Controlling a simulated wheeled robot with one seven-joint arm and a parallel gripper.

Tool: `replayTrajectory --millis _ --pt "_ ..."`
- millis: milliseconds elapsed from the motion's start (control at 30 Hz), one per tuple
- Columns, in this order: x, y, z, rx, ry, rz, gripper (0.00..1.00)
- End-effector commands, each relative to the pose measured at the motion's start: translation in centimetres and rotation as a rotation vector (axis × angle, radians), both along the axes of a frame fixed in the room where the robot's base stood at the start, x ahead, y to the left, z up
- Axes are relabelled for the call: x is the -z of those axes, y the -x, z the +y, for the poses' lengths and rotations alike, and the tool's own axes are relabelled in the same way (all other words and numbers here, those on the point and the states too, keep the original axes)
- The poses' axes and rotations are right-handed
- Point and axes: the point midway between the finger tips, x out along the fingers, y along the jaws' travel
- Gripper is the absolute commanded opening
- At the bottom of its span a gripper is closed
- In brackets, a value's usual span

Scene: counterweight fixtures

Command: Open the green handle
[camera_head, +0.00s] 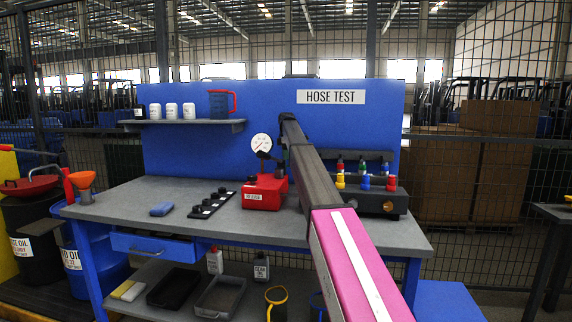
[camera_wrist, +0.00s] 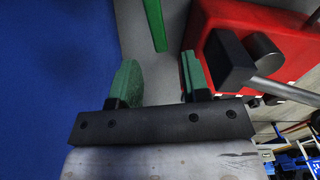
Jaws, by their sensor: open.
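A slim green bar (camera_wrist: 155,25), which looks like the green handle, shows at the top of the wrist view. It lies ahead of my gripper (camera_wrist: 160,76), roughly in line with the gap between the fingers and apart from them. Its upper end is cut off by the frame edge. My gripper is open and empty, with green finger pads. In the head view my arm hides the handle, and the fingers cannot be made out near the back panel. A small green-topped fitting (camera_head: 362,168) stands among the coloured fittings on the right.
A red box (camera_head: 265,191) with a gauge (camera_head: 261,143) stands on the grey bench (camera_head: 130,206). In the wrist view the red box (camera_wrist: 205,22), a black block (camera_wrist: 229,60) and a metal rod are close right of my fingers. The blue panel (camera_head: 200,152) rises behind.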

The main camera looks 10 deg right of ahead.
Motion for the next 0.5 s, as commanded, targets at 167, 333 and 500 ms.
replayTrajectory --millis 167,333,500 --pt "3.0 0.1 0.0 0.000 0.000 0.000 0.43" --pt "4.1 0.0 0.0 0.000 0.000 0.000 0.43" --pt "4.2 0.0 0.0 0.000 0.000 -0.001 0.43"
